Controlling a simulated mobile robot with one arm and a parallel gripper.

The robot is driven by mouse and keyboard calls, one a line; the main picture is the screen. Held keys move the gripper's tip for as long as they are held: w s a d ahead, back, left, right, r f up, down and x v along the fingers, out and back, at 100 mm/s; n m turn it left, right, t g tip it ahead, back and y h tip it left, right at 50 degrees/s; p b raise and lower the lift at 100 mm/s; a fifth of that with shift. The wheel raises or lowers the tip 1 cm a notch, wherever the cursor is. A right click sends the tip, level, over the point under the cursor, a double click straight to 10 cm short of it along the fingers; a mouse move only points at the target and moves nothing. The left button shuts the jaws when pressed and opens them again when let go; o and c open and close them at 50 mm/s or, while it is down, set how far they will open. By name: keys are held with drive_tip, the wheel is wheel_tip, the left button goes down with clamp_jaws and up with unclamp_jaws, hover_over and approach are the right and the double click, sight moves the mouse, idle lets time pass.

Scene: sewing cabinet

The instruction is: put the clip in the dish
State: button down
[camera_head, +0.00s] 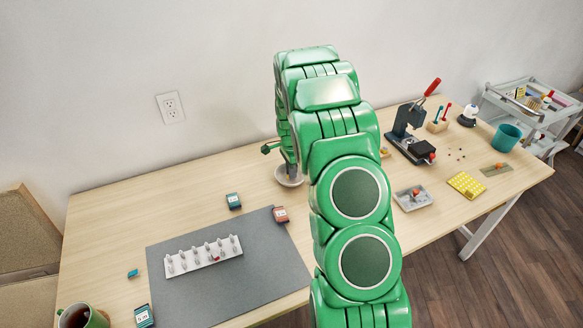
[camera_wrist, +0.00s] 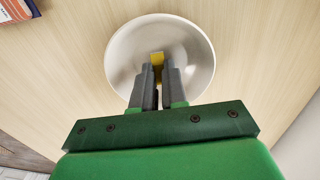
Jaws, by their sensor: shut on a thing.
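In the wrist view my gripper (camera_wrist: 157,76) is shut on a small yellow clip (camera_wrist: 157,58). The clip shows at the fingertips, over the inside of a round white dish (camera_wrist: 120,62). I cannot tell whether the clip touches the dish's bottom. In the head view the dish (camera_head: 289,182) stands on the table behind my green arm, and its right side is partly hidden. My gripper (camera_head: 289,172) points down over the dish there, and the clip cannot be made out.
A grey mat (camera_head: 250,270) with a white pegged rack (camera_head: 203,256) lies at the front left. Small labelled boxes (camera_head: 233,201) (camera_head: 280,214) lie near the dish. A press (camera_head: 408,130), a grey tray (camera_head: 412,198) and a teal cup (camera_head: 506,138) stand to the right.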

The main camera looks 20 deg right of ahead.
drive_tip(key=c, duration=1.1)
unclamp_jaws()
wheel_tip(320, 180, up, 7)
drive_tip(key=shift+f, duration=0.1)
drive_tip(key=shift+r, duration=0.2)
